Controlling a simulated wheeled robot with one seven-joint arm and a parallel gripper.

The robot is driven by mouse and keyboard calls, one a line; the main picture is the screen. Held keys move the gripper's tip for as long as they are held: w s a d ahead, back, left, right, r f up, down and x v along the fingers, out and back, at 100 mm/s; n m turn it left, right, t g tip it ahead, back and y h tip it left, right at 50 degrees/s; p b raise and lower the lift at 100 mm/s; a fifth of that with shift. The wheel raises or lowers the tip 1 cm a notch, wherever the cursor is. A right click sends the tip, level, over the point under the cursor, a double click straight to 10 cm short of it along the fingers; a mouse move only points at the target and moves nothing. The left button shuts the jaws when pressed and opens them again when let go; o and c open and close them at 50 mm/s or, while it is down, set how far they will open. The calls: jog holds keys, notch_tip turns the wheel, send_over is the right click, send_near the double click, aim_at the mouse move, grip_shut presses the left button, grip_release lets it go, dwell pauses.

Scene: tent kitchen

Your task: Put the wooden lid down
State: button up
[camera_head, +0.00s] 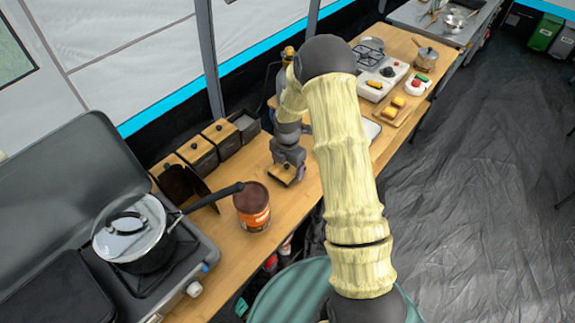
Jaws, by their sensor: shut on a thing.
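My gripper (286,168) points down over the wooden table (310,188), to the right of a row of dark boxes. It is shut on a small wooden lid (282,176) with a dark knob. The lid is low over the table; I cannot tell whether it touches the surface. Two boxes in the row, a left one (198,154) and a right one (223,138), have wooden lids on. The dark container (180,186) at the near end and the dark box (245,125) at the far end show no lid.
A brown can (252,206) stands left of my gripper, near the front edge. A lidded pot (146,235) on the stove (190,262) has its long handle reaching towards the can. Farther right are a cutting board (402,110) with food and a small saucepan (427,58).

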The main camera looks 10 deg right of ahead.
aim_at(287, 165)
jog(key=shift+f, duration=0.15)
jog(key=o, duration=1)
jog(key=shift+c, duration=0.2)
notch_tip(287, 165, up, 12)
jog(key=b, duration=0.2)
jog(key=shift+r, duration=0.2)
